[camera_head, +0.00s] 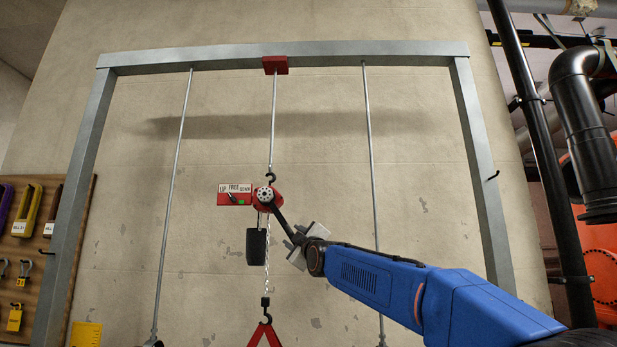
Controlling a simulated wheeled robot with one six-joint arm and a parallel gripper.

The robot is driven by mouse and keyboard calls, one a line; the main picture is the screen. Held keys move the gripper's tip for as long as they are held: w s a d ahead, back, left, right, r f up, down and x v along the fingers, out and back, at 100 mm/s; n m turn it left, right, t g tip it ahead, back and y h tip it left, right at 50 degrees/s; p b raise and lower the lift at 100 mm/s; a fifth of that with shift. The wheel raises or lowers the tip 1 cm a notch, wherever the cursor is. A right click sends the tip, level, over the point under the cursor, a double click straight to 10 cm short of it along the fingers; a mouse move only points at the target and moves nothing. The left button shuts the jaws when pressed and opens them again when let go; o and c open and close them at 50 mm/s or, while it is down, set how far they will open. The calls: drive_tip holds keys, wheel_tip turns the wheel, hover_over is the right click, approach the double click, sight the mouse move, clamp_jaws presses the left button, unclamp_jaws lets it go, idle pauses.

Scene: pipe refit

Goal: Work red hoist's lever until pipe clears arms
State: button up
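The red hoist (266,197) hangs by a hook from a rod under the frame's top beam. Its dark lever (281,222) slants down and right into my gripper (297,241). The grey fingers are at the lever's lower end, but their closure is too small to tell. Left of the hoist is a red selector plate (236,195) labelled UP, FREE and DOWN, with a small green mark near its right end. A chain (266,270) runs down to a hook and a red sling (265,335), cut off by the lower edge. The pipe and its arms are not seen.
A grey steel frame (84,200) surrounds the hoist, with a thin rod (172,200) left and another (371,180) right. A black chain container (257,246) hangs beside the chain. Black pipes (590,150) stand at right; a tool board (40,240) is at left.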

drive_tip(key=shift+d+f+m+t, duration=0.2)
drive_tip(key=shift+f+m, duration=0.25)
drive_tip(key=shift+f, duration=0.45)
drive_tip(key=shift+d+f+m+t, duration=0.2)
drive_tip(key=shift+f+m, duration=0.25)
drive_tip(key=shift+f, duration=0.45)
drive_tip(key=shift+f, duration=0.1)
drive_tip(key=shift+a+f+m+t+h, duration=0.15)
drive_tip(key=shift+f+m+h, duration=0.3)
drive_tip(key=shift+f, duration=0.5)
drive_tip(key=shift+d+f+m+t+h, duration=0.1)
drive_tip(key=shift+f+m+t+h, duration=0.15)
drive_tip(key=shift+f+m, duration=0.5)
drive_tip(key=shift+f, duration=0.2)
drive_tip(key=shift+a+f+m+t+h, duration=0.2)
drive_tip(key=shift+f+m, duration=0.1)
drive_tip(key=shift+f, duration=0.35)
drive_tip(key=shift+a+f+m+t+h, duration=0.2)
drive_tip(key=shift+f+m, duration=0.1)
drive_tip(key=shift+f, duration=0.3)
drive_tip(key=shift+a+f+m+t+h, duration=0.1)
drive_tip(key=shift+a+f+m, duration=0.15)
drive_tip(key=shift+f, duration=0.4)
